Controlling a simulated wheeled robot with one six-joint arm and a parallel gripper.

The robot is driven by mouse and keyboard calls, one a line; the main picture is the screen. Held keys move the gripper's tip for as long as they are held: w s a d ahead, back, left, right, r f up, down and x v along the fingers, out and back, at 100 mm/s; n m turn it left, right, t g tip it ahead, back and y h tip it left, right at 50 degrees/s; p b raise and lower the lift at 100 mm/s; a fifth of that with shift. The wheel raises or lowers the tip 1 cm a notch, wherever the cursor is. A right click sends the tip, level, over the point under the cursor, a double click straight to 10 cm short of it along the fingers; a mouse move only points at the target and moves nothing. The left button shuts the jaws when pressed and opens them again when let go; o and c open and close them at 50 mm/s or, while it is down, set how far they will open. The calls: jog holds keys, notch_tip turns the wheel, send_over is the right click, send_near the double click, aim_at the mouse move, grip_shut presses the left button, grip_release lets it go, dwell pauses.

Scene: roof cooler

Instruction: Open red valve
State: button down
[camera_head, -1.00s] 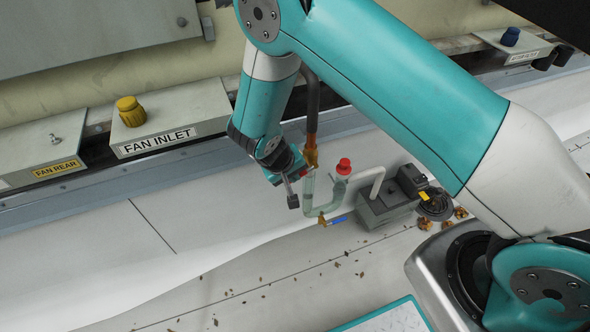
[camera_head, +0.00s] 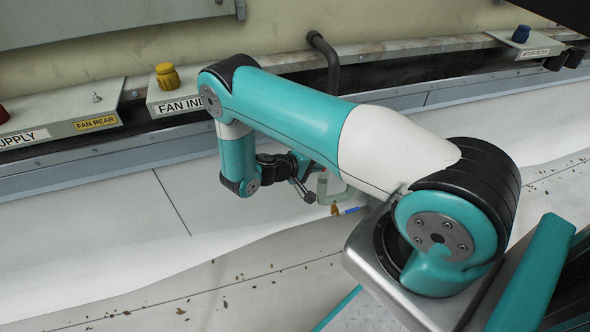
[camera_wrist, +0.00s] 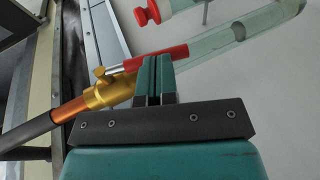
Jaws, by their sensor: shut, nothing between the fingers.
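The brass valve (camera_wrist: 108,90) sits on the pipe between a copper section and a clear greenish tube, in the wrist view. Its red lever (camera_wrist: 180,51) lies roughly along the tube. My gripper (camera_wrist: 156,62) is shut and empty, and its fingertips overlap the lever's lower edge in the picture. I cannot tell whether they touch it. In the head view my gripper (camera_head: 308,186) is beside the clear tube (camera_head: 331,193), and my arm hides most of the valve.
A red cap (camera_wrist: 147,12) tops another part of the clear tubing. A small blue-handled brass valve (camera_head: 348,211) is low on the tube. Labelled boxes with a yellow knob (camera_head: 167,76) and a blue knob (camera_head: 521,34) line the wall. The pale floor at left is open.

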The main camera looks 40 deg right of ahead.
jog(key=shift+s+d+f, duration=0.25)
jog(key=shift+d+f, duration=0.2)
jog(key=shift+d, duration=0.15)
jog(key=shift+s+d+f, duration=0.1)
jog(key=shift+d, duration=0.05)
dwell(0.3)
jog(key=w+a, duration=0.3)
jog(key=a, duration=1.1)
jog(key=w+a+r+n+y, duration=0.25)
jog(key=a+r+y, duration=0.4)
jog(key=r, duration=0.45)
jog(key=s+a+r+n+t+y, duration=0.1)
jog(key=s+a+r+n+y, duration=0.1)
jog(key=s+a+r+y, duration=0.5)
jog(key=s+a+r+n+t+y, duration=0.1)
jog(key=s+a+r+n, duration=0.3)
jog(key=r, duration=0.8)
jog(key=s+a+r+n+y, duration=0.1)
jog(key=s+r+y, duration=0.15)
jog(key=s, duration=0.45)
jog(key=s+a+r+n+y, duration=0.1)
jog(key=s+r, duration=0.2)
jog(key=s, duration=0.3)
notch_tip(320, 180, up, 30)
jog(key=p, duration=3)
jog(key=shift+w+a+p, duration=0.2)
jog(key=shift+p, duration=0.2)
